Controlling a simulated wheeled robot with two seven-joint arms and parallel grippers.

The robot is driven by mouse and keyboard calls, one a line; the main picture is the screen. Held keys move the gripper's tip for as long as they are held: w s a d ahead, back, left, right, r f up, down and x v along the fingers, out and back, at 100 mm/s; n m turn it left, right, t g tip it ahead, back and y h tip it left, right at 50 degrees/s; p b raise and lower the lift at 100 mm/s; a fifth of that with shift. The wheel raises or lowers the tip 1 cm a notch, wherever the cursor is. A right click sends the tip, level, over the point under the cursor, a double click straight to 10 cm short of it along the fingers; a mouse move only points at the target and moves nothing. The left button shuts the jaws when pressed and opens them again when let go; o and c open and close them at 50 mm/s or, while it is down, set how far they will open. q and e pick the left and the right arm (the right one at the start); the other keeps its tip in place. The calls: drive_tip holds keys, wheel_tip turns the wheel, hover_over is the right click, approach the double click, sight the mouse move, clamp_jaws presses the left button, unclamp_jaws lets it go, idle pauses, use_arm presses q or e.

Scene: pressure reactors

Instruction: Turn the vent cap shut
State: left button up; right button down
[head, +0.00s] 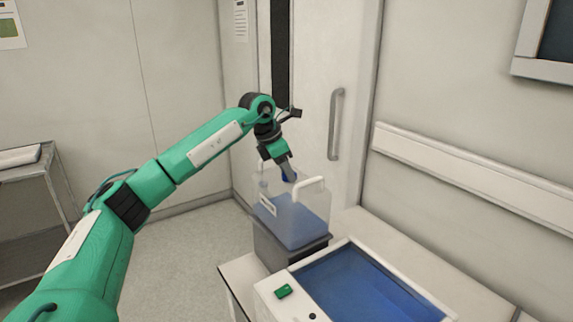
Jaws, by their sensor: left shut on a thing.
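A clear box-shaped container (312,222) with blue contents stands upright on a grey block. My left arm reaches in from the left, and my left gripper (289,176) points down at the container's top, between its white handles. My right gripper is not in view.
A white-framed tray with a blue surface (365,287) stands in front at the right. A green item (284,291) lies on its rim. A door handle (335,124) and a wall rail (470,180) are behind. A metal trolley (45,200) stands at the left; floor between is clear.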

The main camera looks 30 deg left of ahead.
use_arm(q)
drive_tip(key=m+p, duration=0.1)
drive_tip(key=m+h+p, duration=0.1)
drive_tip(key=m, duration=0.1)
drive_tip(key=shift+w+a+r+m+g, duration=0.1)
drive_tip(key=shift+w+r+m+g, duration=0.05)
drive_tip(key=shift+m+g, duration=0.2)
drive_tip(key=shift+m+g+p, duration=0.55)
drive_tip(key=shift+m+g, duration=0.1)
drive_tip(key=shift+m, duration=0.7)
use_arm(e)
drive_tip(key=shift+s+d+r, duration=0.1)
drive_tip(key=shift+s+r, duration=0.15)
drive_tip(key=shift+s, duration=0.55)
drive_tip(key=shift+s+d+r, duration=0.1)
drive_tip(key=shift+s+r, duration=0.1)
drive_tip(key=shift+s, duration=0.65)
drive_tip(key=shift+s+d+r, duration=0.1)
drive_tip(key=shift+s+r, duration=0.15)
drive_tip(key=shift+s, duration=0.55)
use_arm(q)
drive_tip(key=shift+h, duration=0.3)
drive_tip(key=o, duration=1)
